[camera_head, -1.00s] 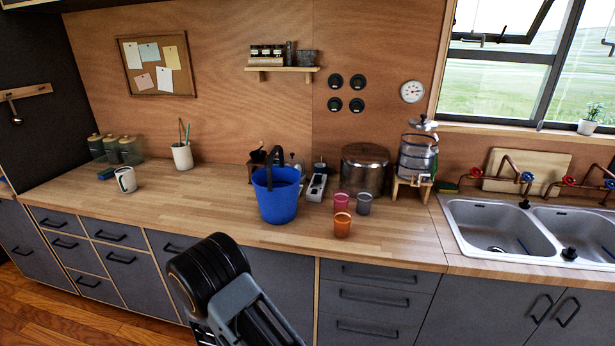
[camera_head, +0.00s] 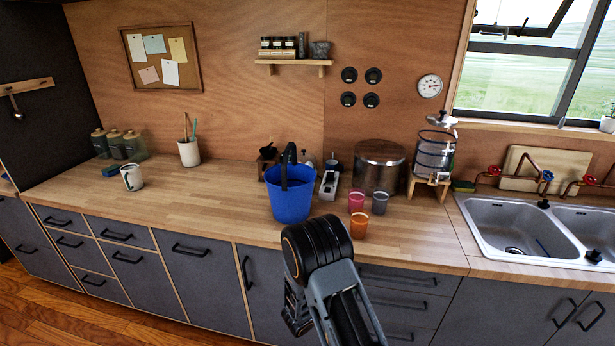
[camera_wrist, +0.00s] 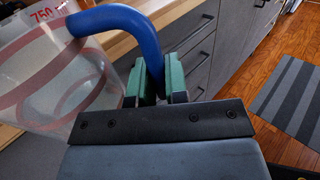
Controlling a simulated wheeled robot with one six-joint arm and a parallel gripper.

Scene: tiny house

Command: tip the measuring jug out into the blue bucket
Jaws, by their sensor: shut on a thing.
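The measuring jug (camera_wrist: 45,75) is clear with red markings and a blue handle (camera_wrist: 140,32), on the left in the wrist view. My gripper (camera_wrist: 158,84) has green finger pads and is shut on the jug's blue handle. What the jug holds cannot be made out. The blue bucket (camera_head: 291,202) stands upright on the wooden counter with its dark handle raised. In the head view my arm is in front of the counter, just below and right of the bucket; the jug is hidden there. The bucket's inside bottom is not visible.
Orange (camera_head: 359,225), pink (camera_head: 356,201) and grey (camera_head: 380,202) cups stand right of the bucket. A white mug (camera_head: 132,177) is far left. The counter (camera_head: 215,205) left of the bucket is clear.

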